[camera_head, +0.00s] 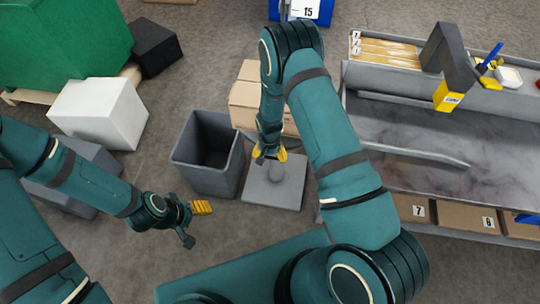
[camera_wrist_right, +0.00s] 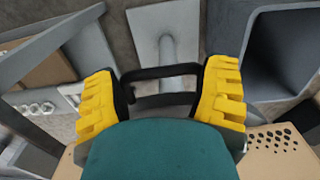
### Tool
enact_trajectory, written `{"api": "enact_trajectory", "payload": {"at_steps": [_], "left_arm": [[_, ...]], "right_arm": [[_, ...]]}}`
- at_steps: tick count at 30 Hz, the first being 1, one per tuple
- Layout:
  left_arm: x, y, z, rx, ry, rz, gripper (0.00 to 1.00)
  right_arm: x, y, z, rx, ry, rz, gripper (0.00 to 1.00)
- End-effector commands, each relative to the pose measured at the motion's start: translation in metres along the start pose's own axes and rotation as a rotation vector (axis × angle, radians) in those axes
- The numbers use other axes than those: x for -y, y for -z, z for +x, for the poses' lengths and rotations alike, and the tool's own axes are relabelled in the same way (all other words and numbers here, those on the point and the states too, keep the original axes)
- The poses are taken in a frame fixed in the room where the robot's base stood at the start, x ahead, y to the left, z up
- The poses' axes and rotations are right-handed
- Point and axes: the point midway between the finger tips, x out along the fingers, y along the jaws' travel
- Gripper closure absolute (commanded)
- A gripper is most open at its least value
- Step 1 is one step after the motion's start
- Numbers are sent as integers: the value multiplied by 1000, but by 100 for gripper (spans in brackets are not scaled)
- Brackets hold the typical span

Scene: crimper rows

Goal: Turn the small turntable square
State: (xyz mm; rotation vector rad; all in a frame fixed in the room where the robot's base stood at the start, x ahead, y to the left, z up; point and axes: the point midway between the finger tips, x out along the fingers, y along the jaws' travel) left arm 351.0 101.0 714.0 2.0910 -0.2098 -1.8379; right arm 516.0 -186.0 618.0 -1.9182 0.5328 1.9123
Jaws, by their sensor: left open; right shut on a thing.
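The small turntable appears as a grey square plate (camera_head: 262,194) with a post on the floor, in the middle of the head view. In the right wrist view, the plate and post (camera_wrist_right: 166,48) are at the top. My right gripper (camera_head: 269,155) is at the post's upper end. In the wrist view, its yellow fingers (camera_wrist_right: 160,88) are shut on a black bar-shaped handle (camera_wrist_right: 160,72). A dark grey rounded edge shows just below the bar; the gripper body hides the rest. My left gripper (camera_head: 197,222) is open and empty, low and left of the plate.
A grey open bin (camera_head: 190,180) stands close left of the plate. A cardboard box (camera_head: 246,95) is behind it. A workbench (camera_head: 450,130) with numbered boxes fills the right. A white box (camera_head: 98,112) and green container (camera_head: 65,40) are at left.

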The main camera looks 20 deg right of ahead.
Motion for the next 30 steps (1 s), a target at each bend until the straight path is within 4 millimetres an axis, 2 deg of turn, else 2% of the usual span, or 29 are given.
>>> {"api": "enact_trajectory", "payload": {"at_steps": [15,16,17,18,26,30], "left_arm": [[0,0,1,0,0,0,38],[0,0,1,0,0,0,38],[0,0,1,0,0,0,38],[0,0,1,0,0,0,38],[0,0,0,0,0,0,38],[0,0,0,0,0,0,38]], "right_arm": [[-2,-4,4,9,-5,7,68],[-2,-4,4,9,-5,7,15],[-2,-4,4,9,-6,7,4],[-2,-3,4,8,-5,7,0],[0,-1,0,3,-2,7,0],[0,0,-11,2,-1,7,0]]}}
